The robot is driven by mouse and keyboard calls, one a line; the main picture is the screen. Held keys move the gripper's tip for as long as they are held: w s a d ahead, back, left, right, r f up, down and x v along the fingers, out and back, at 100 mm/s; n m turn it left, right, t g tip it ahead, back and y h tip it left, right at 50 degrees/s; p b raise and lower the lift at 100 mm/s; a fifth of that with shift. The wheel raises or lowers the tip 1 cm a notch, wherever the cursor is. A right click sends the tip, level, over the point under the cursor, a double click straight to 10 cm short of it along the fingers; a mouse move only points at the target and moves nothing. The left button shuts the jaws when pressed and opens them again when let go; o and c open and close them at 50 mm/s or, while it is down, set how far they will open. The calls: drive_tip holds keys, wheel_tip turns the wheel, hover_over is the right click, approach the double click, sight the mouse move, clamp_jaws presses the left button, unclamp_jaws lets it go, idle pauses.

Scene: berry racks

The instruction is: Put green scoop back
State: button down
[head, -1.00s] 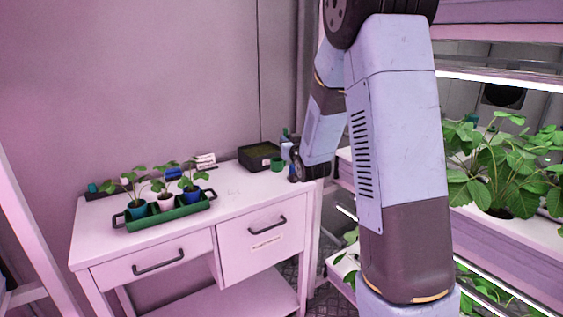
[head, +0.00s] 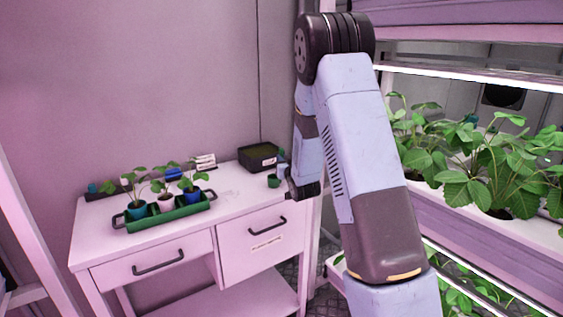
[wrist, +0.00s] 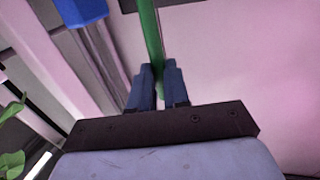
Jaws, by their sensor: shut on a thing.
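The green scoop (head: 273,181) shows in the head view as a small green cup just left of my gripper, over the right end of the white bench (head: 226,190). In the wrist view its long green handle (wrist: 150,32) runs between the fingertips of my gripper (wrist: 158,66), which is shut on it. The scoop's cup end is out of the wrist view. My wrist and arm hide much of the gripper in the head view.
A black tray of dark soil (head: 259,156) stands at the bench's back right. A green tray (head: 166,219) holds several small potted plants at left. Racks of leafy plants (head: 490,170) stand at right. A blue object (wrist: 80,10) shows at the wrist view's top left.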

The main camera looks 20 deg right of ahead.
drive_tip(key=shift+f, duration=0.1)
drive_tip(key=c, duration=1.1)
unclamp_jaws()
drive_tip(key=s+a+r+g, duration=0.1)
drive_tip(key=s+r+g, duration=0.3)
drive_tip(key=s, duration=1.2)
drive_tip(key=s+r+g, duration=0.4)
drive_tip(key=s+r, duration=0.2)
drive_tip(key=s, duration=1)
drive_tip(key=s+a+r+g, duration=0.1)
drive_tip(key=s+r+g, duration=0.3)
drive_tip(key=s, duration=1.2)
drive_tip(key=shift+a+r+h, duration=0.3)
drive_tip(key=shift+r, duration=0.6)
